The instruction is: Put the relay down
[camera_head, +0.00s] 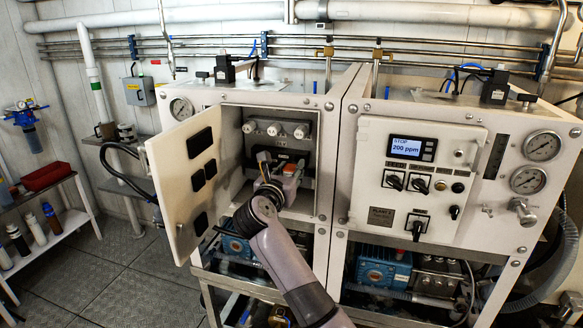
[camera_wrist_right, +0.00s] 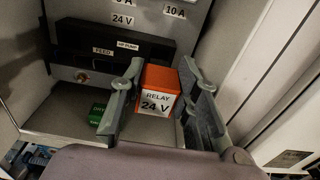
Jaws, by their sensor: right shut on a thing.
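The relay (camera_wrist_right: 158,90) is an orange block with a white front label reading "RELAY 24 V". In the right wrist view it sits between the two fingers of my right gripper (camera_wrist_right: 162,82), which is shut on it. In the head view my right gripper (camera_head: 278,172) is inside the open left cabinet (camera_head: 231,130), in front of the dark socket strip. The gripper and arm hide most of the relay there. I cannot tell whether its base touches the cabinet floor. My left gripper is not in view.
The cabinet door (camera_head: 187,180) stands open to the left. A black strip (camera_wrist_right: 115,48) labelled "FEED" and "HP PUMP" crosses the back wall. A small green part (camera_wrist_right: 97,112) lies left of the fingers. The right panel (camera_head: 408,180) displays "STOP 200 ppm".

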